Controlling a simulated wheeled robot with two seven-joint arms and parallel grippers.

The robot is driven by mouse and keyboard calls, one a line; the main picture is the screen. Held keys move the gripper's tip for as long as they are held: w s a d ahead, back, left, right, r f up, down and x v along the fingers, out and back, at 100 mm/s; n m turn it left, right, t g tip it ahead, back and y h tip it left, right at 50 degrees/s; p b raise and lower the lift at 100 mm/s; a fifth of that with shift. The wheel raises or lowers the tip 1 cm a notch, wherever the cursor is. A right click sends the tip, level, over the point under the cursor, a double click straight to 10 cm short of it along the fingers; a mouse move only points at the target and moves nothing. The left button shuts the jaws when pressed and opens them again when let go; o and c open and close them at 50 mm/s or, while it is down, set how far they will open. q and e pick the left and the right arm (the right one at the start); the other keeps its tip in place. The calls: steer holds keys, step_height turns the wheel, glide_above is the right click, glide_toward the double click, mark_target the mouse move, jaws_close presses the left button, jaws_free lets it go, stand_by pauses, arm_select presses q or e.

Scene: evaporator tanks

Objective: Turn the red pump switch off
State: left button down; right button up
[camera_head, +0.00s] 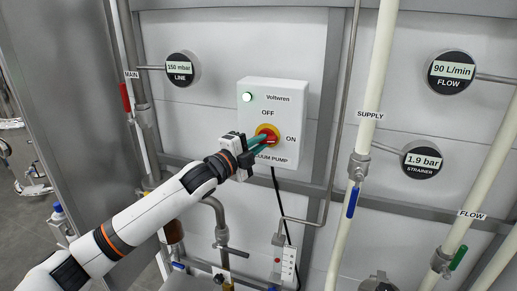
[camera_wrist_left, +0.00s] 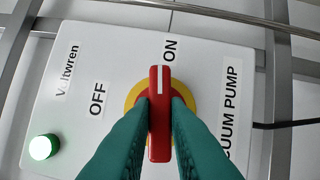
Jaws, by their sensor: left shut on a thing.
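The red pump switch (camera_head: 271,138) sits on a yellow ring on the front of a white Voltwren box (camera_head: 290,97). In the left wrist view the red switch (camera_wrist_left: 160,78) has a white mark at its upper end, pointing to the ON label (camera_wrist_left: 170,50). The OFF label (camera_wrist_left: 97,99) is to its left there. My left gripper (camera_head: 264,141) reaches the switch from the lower left. Its green fingers (camera_wrist_left: 160,108) are shut on the handle, one on each side. A green lamp (camera_head: 247,97) on the box is lit. My right gripper is out of view.
The LINE gauge (camera_head: 181,69) reads 150 mbar, left of the box. The SUPPLY pipe (camera_head: 370,100) with a blue valve handle (camera_head: 352,202) runs to its right. A black cable (camera_head: 277,195) hangs below the box. Pipes and valves crowd the area underneath.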

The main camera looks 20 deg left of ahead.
arm_select(q)
steer(key=n+t+b, duration=0.1)
steer(key=n+b, duration=0.1)
steer(key=f+n+b, duration=0.1)
steer(key=n+b, duration=0.1)
steer(key=n, duration=0.1)
steer(key=shift+d+t, duration=0.15)
steer(key=shift+t, duration=0.25)
steer(key=n+t+y+b, duration=0.1)
steer(key=n+b, duration=0.2)
steer(key=n, duration=0.1)
steer(key=shift+d+f, duration=0.1)
steer(key=shift+f, duration=0.05)
steer(key=shift+d+n+t+y+b, duration=0.1)
steer(key=shift+n+t+y+b, duration=0.25)
steer(key=shift+n+y, duration=1.05)
steer(key=shift+d+n+t+y+b, duration=0.15)
steer(key=shift+n+t+y, duration=0.35)
steer(key=shift+n, duration=1.85)
steer(key=shift+a+n+t+y+b, duration=0.1)
steer(key=shift+n+t+y+b, duration=0.25)
steer(key=shift+n+y, duration=1.1)
steer(key=shift+d+n+h, duration=0.1)
steer(key=shift+n+h, duration=0.35)
steer(key=shift+n, duration=0.25)
steer(key=c, duration=1.4)
jaws_free()
